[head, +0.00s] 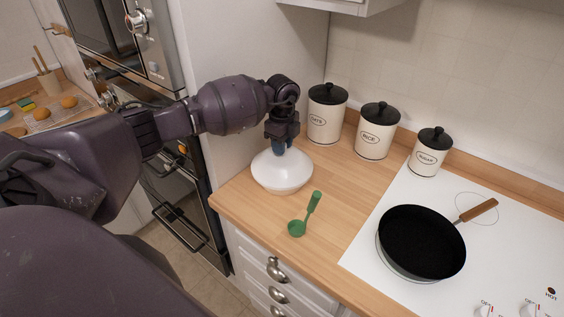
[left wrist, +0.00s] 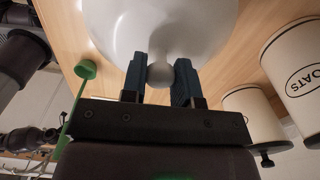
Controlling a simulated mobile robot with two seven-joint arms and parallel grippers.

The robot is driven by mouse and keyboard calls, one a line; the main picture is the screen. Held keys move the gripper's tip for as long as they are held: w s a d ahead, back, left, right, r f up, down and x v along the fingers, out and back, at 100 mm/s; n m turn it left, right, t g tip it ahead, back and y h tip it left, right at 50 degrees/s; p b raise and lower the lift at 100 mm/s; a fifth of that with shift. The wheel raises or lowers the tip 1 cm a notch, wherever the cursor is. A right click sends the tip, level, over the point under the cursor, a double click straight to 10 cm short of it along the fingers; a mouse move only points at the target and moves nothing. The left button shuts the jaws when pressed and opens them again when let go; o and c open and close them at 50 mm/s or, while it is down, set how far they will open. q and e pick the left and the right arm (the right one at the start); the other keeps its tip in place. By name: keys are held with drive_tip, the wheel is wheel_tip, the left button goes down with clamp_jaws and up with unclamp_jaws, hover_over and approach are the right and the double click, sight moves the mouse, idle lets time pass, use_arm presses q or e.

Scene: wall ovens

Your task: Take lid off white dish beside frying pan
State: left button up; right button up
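The white dish with its white lid (head: 281,168) stands on the wooden counter, to the left of the frying pan (head: 421,243). The lid also fills the top of the left wrist view (left wrist: 160,28), with its round knob (left wrist: 160,74) near the middle. My left gripper (head: 281,148) points down over the lid. In the left wrist view its two blue fingers (left wrist: 160,82) stand on either side of the knob, with small gaps seeming to show between fingers and knob. The head view hides the knob behind the gripper. My right gripper is not in view.
A green ladle (head: 305,214) lies just in front of the dish. Oats (head: 325,114), rice (head: 376,132) and sugar (head: 430,153) canisters stand along the back wall. The pan sits on the white cooktop (head: 366,262). Wall ovens (head: 178,190) are at the left. Bare counter lies right of the dish.

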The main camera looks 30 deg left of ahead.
use_arm(q)
clamp_jaws()
drive_tip(key=shift+r, duration=0.15)
